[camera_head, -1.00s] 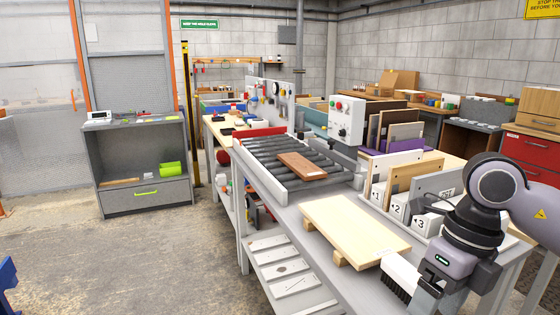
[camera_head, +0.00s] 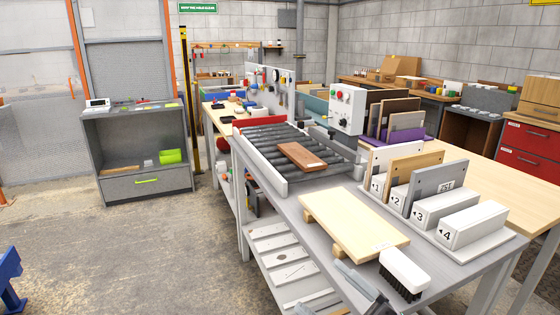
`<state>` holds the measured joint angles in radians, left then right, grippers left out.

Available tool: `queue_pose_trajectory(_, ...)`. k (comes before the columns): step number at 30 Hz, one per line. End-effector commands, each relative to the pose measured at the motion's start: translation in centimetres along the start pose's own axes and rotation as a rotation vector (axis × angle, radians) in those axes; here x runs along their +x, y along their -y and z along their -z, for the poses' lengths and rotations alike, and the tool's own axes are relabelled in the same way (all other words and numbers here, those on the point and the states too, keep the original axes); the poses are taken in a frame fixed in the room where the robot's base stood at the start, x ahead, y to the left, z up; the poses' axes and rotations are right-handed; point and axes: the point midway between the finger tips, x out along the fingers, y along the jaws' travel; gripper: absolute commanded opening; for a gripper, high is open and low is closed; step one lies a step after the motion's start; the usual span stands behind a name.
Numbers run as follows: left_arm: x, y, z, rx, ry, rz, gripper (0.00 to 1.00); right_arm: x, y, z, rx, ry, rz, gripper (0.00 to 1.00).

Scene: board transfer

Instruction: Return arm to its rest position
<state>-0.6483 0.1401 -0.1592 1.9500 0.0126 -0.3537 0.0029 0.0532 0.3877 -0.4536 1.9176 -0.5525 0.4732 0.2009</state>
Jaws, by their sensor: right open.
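My right gripper (camera_head: 362,288) shows only in part at the bottom edge of the head view, beside the front of the grey workbench (camera_head: 330,185). It is open, with nothing seen between its fingers. The rest of the right arm is out of view. My left gripper is not in view. A reddish-brown board (camera_head: 302,156) lies on the roller conveyor (camera_head: 264,146). A pale wooden board (camera_head: 355,222) lies on low wooden supports, just beyond the gripper. A rack (camera_head: 470,250) with slots numbered 1 to 4 holds upright boards, including a grey one (camera_head: 437,186); no board shows at slot 4.
A white brush (camera_head: 404,268) with dark bristles lies at the bench's front corner, right of my gripper. A control box (camera_head: 347,108) stands behind the conveyor. A grey cabinet (camera_head: 140,160) stands at left. The floor (camera_head: 150,250) between is open.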

Motion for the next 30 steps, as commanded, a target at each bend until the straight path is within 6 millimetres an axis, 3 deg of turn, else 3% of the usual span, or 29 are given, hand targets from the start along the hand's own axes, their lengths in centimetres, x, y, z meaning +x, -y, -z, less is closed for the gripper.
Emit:
queue_pose_trajectory(5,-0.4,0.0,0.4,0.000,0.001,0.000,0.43,-6.4,2.0,-6.2,0.251,0.410,-0.174,0.78)
queue_pose_trajectory(9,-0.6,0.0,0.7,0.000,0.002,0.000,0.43,-13.7,5.7,-9.8,0.445,0.743,-0.255,0.78)
queue_pose_trajectory(15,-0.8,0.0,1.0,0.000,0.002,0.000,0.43,-23.9,12.2,-10.6,0.687,1.139,-0.296,0.78)
queue_pose_trajectory(18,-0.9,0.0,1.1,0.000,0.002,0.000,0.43,-27.0,14.4,-10.0,0.760,1.254,-0.295,0.78)
queue_pose_trajectory(22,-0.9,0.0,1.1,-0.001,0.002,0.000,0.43,-28.9,15.8,-9.5,0.807,1.323,-0.294,0.78)
queue_pose_trajectory(30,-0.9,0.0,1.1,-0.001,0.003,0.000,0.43,-29.1,15.9,-9.5,0.812,1.330,-0.293,0.78)
